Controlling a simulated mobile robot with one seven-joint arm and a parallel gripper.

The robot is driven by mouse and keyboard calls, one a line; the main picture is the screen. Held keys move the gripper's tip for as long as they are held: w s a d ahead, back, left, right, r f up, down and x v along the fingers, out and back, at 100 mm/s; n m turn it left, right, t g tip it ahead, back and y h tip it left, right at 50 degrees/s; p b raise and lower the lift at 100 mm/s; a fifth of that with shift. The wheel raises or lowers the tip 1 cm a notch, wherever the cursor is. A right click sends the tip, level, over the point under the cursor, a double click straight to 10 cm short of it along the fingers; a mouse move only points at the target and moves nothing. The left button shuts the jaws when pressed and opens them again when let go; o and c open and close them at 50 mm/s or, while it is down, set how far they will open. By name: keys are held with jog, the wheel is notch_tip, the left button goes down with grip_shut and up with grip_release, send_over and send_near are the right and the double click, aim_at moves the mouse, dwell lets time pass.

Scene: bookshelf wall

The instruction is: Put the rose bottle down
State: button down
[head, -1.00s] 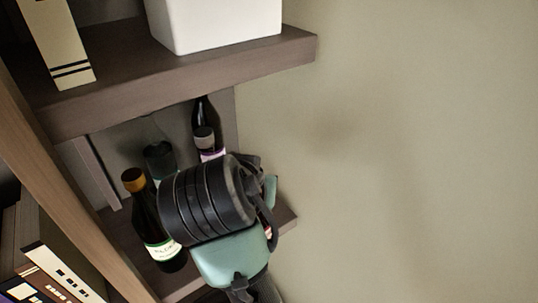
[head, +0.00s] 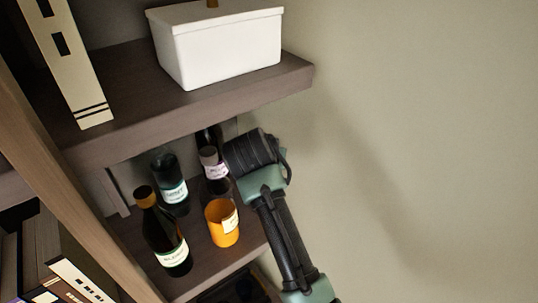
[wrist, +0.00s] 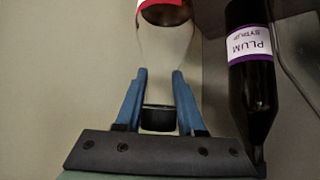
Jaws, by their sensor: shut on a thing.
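My gripper (wrist: 158,80) is in the wrist view, its two blue fingers shut on the neck of a bottle. This bottle (wrist: 164,44) has a pale, clear-looking neck, a black cap, a dark reddish body and a red label edge; its name is out of view, so I take it as the rose bottle. In the head view my arm hides my fingers and the held bottle. Whether the bottle's base touches the shelf (head: 205,270) cannot be seen.
A dark plum syrup bottle (wrist: 253,75) stands close beside the held bottle. The shelf also holds a yellow-capped bottle (head: 163,232), a dark teal bottle (head: 170,183) and an orange cup (head: 222,223). An upper shelf (head: 190,105) with a white box (head: 222,50) is overhead.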

jog(key=shift+f, duration=0.5)
jog(key=c, duration=0.8)
grip_release()
jog(key=shift+f, duration=0.1)
jog(key=shift+r, duration=0.2)
jog(key=b+v, duration=0.2)
jog(key=v, duration=1)
jog(key=shift+b, duration=0.3)
jog(key=shift+f, duration=0.1)
